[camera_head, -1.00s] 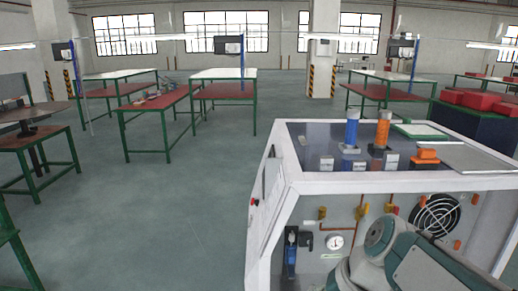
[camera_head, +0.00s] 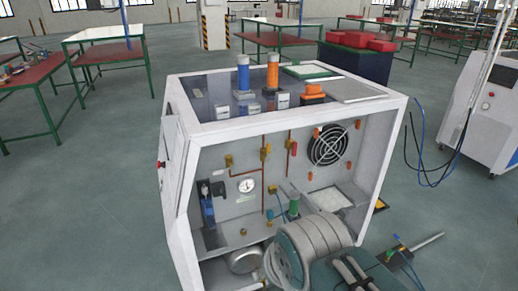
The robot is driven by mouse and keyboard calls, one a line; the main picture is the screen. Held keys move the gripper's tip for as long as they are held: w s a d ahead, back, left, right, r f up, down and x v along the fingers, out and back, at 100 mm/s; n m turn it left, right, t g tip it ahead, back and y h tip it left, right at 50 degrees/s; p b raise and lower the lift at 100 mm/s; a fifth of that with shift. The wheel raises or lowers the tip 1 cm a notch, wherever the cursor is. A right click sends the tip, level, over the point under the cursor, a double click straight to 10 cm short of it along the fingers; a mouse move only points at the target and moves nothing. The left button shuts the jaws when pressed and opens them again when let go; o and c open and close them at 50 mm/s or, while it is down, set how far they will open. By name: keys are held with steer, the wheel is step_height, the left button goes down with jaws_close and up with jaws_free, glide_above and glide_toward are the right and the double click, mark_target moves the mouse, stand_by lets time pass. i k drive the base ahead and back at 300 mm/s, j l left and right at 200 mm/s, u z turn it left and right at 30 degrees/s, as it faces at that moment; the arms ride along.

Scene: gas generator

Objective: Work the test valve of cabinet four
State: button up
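A white cabinet (camera_head: 290,128) with an open front stands close in front of me. No number on it is legible, so I cannot tell whether it is cabinet four. Inside, copper pipes carry brass fittings (camera_head: 265,152) and a small red-handled part (camera_head: 292,147); which one is the test valve I cannot tell. My arm's rounded grey links cover the cabinet's lower front right. My gripper's fingers do not show.
A black fan grille (camera_head: 328,146) is inside at right. Another white cabinet (camera_head: 480,110) with hanging cables stands at right. The floor at left (camera_head: 90,200) is clear.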

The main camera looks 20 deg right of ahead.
mark_target(268, 152)
steer(key=i+l, duration=0.25)
steer(key=l, duration=0.2)
steer(key=i+l, duration=0.3)
steer(key=l, duration=0.15)
steer(key=i+l, duration=0.25)
steer(key=l, duration=0.2)
